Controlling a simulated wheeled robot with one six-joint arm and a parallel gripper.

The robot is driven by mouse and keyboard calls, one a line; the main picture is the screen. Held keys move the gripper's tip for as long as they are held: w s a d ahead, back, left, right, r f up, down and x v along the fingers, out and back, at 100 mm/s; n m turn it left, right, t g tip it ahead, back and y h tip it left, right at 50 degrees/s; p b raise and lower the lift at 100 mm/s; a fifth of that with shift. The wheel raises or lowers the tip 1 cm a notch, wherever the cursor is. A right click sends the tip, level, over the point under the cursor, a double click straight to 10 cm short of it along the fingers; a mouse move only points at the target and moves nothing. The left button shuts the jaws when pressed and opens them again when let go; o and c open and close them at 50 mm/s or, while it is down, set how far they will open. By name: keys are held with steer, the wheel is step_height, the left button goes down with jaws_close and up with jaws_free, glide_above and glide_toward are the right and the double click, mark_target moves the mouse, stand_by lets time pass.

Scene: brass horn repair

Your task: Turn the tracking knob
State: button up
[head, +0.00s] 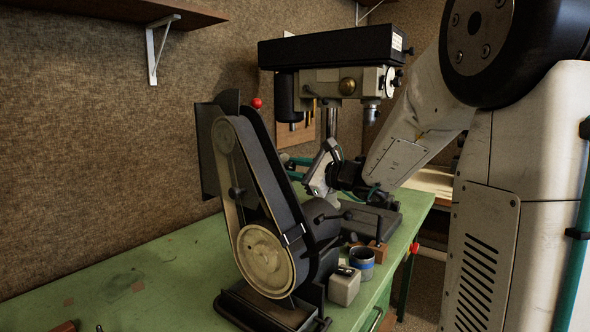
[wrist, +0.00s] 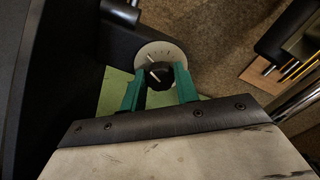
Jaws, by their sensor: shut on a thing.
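The tracking knob (wrist: 160,74) is dark, with a pale pointer line, and sits in front of a round pale dial plate (wrist: 152,50) with fine marks, in the wrist view. My gripper (wrist: 157,80) has its two green fingers on either side of the knob, shut on it. In the head view my gripper (head: 296,168) reaches in behind the belt grinder (head: 262,256), its green fingers partly showing past the belt arm.
The grinder stands on a green bench (head: 120,285). A drill press (head: 335,60) stands behind my arm. A grey block (head: 344,287) and a blue-banded cup (head: 362,262) sit right of the grinder. The bench's left part is mostly clear.

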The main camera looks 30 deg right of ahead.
stand_by(0.4)
steer(key=o, duration=1)
steer(key=shift+c, duration=0.2)
steer(key=shift+s+d, duration=0.1)
steer(key=v, duration=0.7)
steer(key=shift+s, duration=0.3)
steer(key=shift+d, duration=0.1)
